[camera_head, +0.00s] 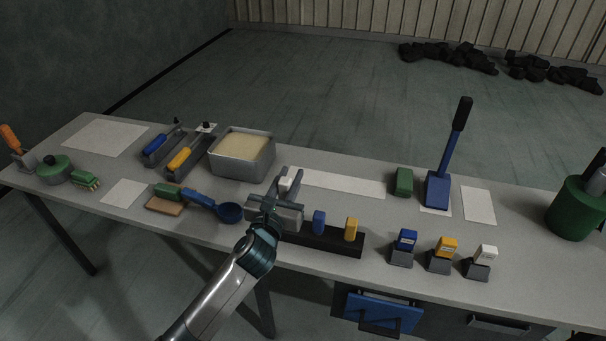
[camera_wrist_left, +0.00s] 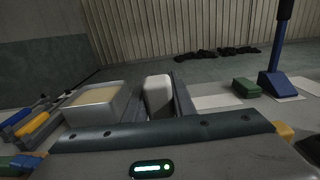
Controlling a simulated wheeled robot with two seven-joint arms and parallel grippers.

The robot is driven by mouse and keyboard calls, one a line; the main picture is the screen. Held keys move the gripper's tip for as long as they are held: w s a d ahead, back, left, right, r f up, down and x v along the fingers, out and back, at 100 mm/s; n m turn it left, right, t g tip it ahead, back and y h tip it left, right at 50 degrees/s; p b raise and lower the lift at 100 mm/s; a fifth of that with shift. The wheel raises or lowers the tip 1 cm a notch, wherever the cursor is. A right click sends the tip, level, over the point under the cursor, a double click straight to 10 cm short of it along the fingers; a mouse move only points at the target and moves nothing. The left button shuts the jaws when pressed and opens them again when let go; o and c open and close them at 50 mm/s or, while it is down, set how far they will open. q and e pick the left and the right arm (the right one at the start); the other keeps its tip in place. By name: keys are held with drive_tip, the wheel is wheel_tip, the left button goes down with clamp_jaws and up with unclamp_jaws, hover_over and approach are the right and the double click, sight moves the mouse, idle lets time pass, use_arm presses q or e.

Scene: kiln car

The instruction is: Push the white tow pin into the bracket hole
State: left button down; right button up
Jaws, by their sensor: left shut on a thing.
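The white tow pin (camera_head: 285,184) is held between the fingers of my left gripper (camera_head: 283,188), over the middle of the bench. In the left wrist view the white pin (camera_wrist_left: 158,93) stands between the two shut fingers; its lower part is hidden. A black rack (camera_head: 325,240) beside my gripper holds a blue pin (camera_head: 319,222) and a yellow pin (camera_head: 351,228). Its left part is hidden behind my gripper. I cannot make out an empty bracket hole. My right gripper is not in view.
A grey box (camera_head: 242,168) with pale fill stands left of my gripper, and a blue ladle (camera_head: 229,212) lies nearby. Grey holders with blue (camera_head: 405,240), yellow (camera_head: 446,246) and white (camera_head: 486,252) tops stand to the right. A blue lever (camera_head: 438,190) stands behind them.

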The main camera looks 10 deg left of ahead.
use_arm(q)
drive_tip(key=s+a+r, duration=0.1)
drive_tip(key=s+r, duration=0.5)
drive_tip(key=s, duration=0.7)
drive_tip(key=shift+a+r+y, duration=0.15)
drive_tip(key=shift+y, duration=0.15)
